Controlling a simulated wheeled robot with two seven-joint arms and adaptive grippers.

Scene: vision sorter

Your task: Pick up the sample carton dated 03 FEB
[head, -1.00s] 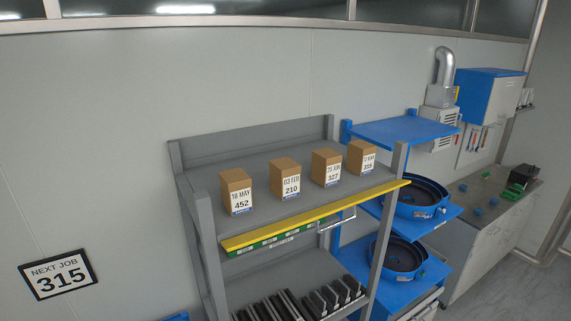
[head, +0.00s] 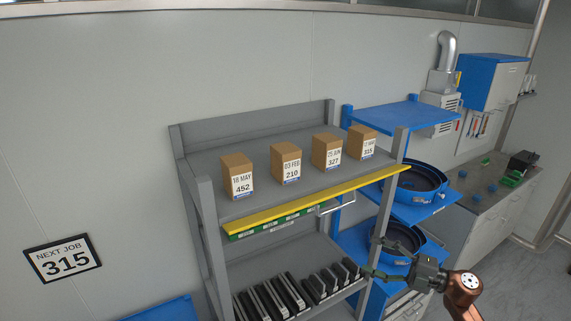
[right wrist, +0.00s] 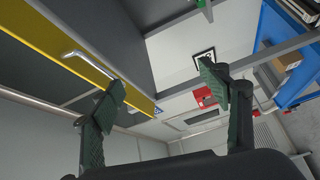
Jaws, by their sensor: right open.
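The sample carton dated 03 FEB (head: 286,163) is a brown box with a white label reading 03 FEB and 210. It stands upright on the top shelf (head: 262,203) of the grey rack, second from the left. To its left is the carton marked 18 MAY 452 (head: 237,176). To its right are the carton marked 327 (head: 327,152) and the carton marked 315 (head: 362,142). My right gripper (head: 372,258) is open and empty, below and right of the cartons, near the rack's right post. Its open fingers also show in the right wrist view (right wrist: 168,95). My left gripper is out of view.
A yellow strip (head: 318,201) runs along the shelf's front edge, with a metal handle (head: 336,207) below it. Dark upright items (head: 280,297) fill the lower shelf. A blue stand with round bowls (head: 415,184) is at the right. A wall sign (head: 63,258) reads NEXT JOB 315.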

